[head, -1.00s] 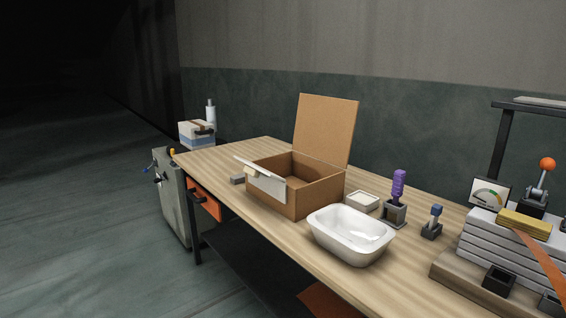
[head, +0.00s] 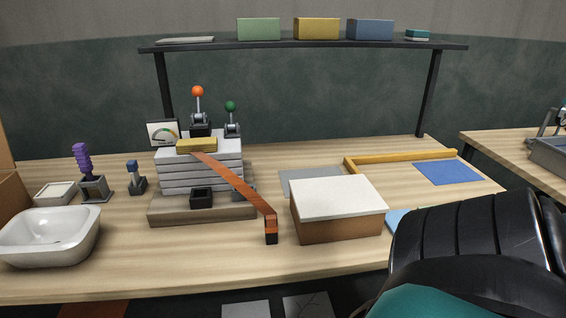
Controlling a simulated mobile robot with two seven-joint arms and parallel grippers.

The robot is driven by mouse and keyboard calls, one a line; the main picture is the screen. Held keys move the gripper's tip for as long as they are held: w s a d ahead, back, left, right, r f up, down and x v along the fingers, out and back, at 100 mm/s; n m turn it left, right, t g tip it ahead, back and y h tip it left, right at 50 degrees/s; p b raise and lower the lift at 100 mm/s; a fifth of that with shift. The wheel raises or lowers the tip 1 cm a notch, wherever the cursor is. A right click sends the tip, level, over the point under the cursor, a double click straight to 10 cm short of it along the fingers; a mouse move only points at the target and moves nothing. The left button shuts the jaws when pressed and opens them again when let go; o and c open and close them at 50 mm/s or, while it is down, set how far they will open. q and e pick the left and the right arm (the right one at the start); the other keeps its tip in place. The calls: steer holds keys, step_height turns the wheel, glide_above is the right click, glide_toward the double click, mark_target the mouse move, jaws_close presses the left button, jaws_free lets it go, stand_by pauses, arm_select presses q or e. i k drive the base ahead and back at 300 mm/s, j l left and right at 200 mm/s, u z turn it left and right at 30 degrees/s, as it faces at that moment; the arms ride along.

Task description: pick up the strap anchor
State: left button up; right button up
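An orange-brown strap (head: 235,183) runs from a yellow pad (head: 197,145) on a stack of grey slabs (head: 200,178) down to the right. A small dark block (head: 271,238) is at its lower end, at the table top beside a white-lidded box; it looks like the strap anchor. A black square socket (head: 201,196) stands at the front of the stack's base. Neither gripper shows. A black and teal part, apparently of my arm, fills the lower right and hides the table there.
The white-lidded brown box (head: 338,210) is right of the strap end. A white basin (head: 50,237) and purple-handled tool (head: 84,160) are at the left. A shelf (head: 300,45) with several blocks spans the back. Bare wood lies in front of the stack.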

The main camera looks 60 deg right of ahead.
mark_target(271, 221)
steer(key=z, duration=1.65)
steer(key=i+l, duration=0.1)
steer(key=l, duration=0.2)
steer(key=i+l, duration=0.1)
steer(key=l, duration=0.2)
steer(key=l+u, duration=0.2)
steer(key=u, duration=0.25)
steer(key=i+l+u, duration=0.1)
steer(key=l+u, duration=0.2)
steer(key=u, duration=0.15)
